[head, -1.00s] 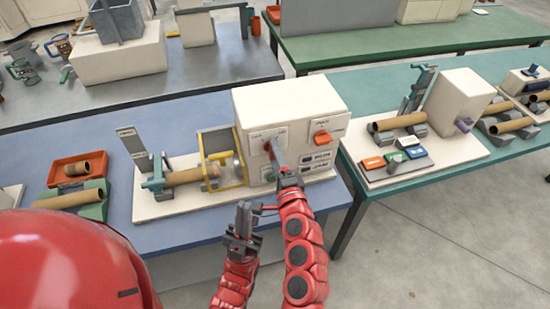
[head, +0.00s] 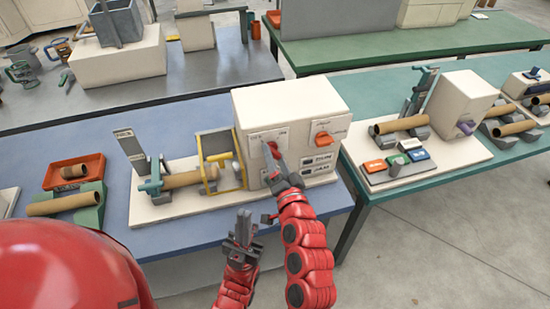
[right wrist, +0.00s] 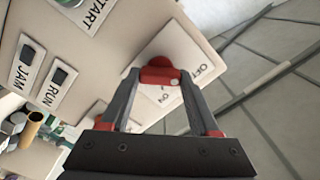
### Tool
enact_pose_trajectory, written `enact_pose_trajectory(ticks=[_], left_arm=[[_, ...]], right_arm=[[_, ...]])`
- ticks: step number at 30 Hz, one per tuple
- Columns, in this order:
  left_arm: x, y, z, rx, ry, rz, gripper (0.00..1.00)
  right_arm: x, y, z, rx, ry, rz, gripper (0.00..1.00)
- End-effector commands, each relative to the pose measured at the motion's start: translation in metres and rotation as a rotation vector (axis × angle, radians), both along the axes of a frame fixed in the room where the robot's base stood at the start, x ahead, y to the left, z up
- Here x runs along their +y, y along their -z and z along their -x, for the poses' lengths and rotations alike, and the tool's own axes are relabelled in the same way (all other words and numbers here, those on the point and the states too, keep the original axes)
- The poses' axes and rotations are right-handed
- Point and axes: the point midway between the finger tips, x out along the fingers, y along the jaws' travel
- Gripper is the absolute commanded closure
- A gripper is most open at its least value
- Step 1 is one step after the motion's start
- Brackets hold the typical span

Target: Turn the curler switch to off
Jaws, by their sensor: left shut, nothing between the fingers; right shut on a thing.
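The curler switch is a red knob on a white plate on the front of the cream machine box (head: 290,104). In the right wrist view the red knob (right wrist: 159,72) sits between the fingertips, with OFF lettering to its right and ON lettering below it. My right gripper (head: 274,154) is shut on the knob. It also shows in the right wrist view (right wrist: 160,80). The fingers hide part of the knob, and I cannot tell its exact setting. My left gripper (head: 244,220) is shut and empty, below and in front of the machine.
A yellow-framed guard (head: 222,163) and a cardboard tube (head: 182,180) are left of the box. The blue table (head: 60,130) carries the machine.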

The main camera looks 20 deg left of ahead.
Motion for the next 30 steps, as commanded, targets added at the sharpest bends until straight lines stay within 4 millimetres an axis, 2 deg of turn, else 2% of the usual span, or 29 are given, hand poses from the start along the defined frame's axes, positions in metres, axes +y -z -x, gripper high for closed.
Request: enact_pose_trajectory(ticks=[17, 18, 22, 30], left_arm=[[0.0, 0.001, 0.0, 0.0, 0.0, 0.0, 1.0], [0.0, 0.0009, 0.0, 0.0, 0.0, 0.0, 1.0], [0.0, 0.0009, 0.0, 0.0, 0.0, 0.0, 1.0], [0.0, 0.001, 0.0, 0.0, 0.0, 0.0, 1.0]], right_arm=[[0.0004, 0.0017, 0.0004, -0.016, -0.001, 0.029, 0.93], [0.0003, 0.0017, 0.0003, -0.015, 0.0, 0.03, 0.3], [0.0002, 0.0013, 0.0003, -0.015, -0.001, 0.028, 0.07], [0.0001, 0.0008, 0.0003, -0.015, -0.001, 0.026, 0.07]])
